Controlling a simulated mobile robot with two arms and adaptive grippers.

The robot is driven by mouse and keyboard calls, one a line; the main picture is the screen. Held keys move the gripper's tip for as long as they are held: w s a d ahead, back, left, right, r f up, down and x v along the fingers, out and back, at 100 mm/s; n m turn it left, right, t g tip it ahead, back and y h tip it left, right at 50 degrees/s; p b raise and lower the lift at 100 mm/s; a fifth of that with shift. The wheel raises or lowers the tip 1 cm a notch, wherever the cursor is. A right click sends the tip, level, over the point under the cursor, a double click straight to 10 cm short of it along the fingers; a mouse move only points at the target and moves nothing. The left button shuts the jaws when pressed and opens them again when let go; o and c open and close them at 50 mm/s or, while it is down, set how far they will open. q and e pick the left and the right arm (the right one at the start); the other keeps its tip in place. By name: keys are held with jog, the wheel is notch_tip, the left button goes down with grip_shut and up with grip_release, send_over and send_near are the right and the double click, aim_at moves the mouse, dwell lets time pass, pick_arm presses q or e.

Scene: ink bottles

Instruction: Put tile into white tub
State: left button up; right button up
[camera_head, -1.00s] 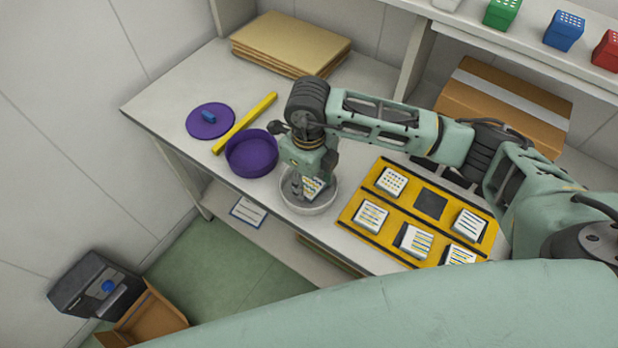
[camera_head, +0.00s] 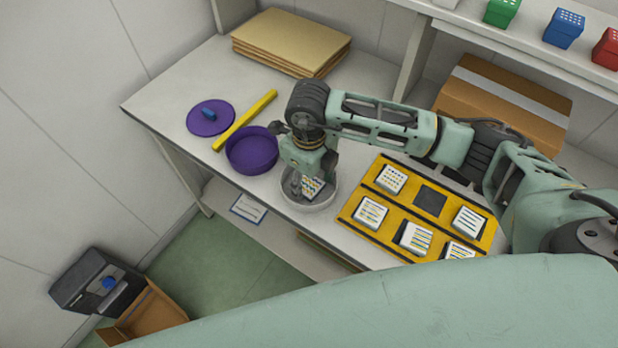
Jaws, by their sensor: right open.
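The white tub (camera_head: 318,206) stands near the front edge of the table, to the right of the purple bowl. A white tile with blue and yellow marks (camera_head: 312,190) lies inside the tub, tilted as far as I can tell. My right gripper (camera_head: 302,187) points down into the tub, open, with its fingers close to the tile; they hide part of the tub's inside. Several similar tiles, such as one with dots (camera_head: 391,179), sit in the yellow tray (camera_head: 377,242) to the right, which has one dark empty slot (camera_head: 430,202). My left gripper is not in view.
A purple bowl (camera_head: 252,152), a purple lid with a blue knob (camera_head: 222,124) and a yellow bar (camera_head: 246,121) lie left of the tub. Stacked brown boards (camera_head: 290,40) lie behind. A cardboard box (camera_head: 505,95) stands at the back right, under a shelf.

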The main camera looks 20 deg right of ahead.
aim_at(309, 184)
notch_tip(309, 184, up, 12)
jog(key=b, duration=0.3)
dwell(0.4)
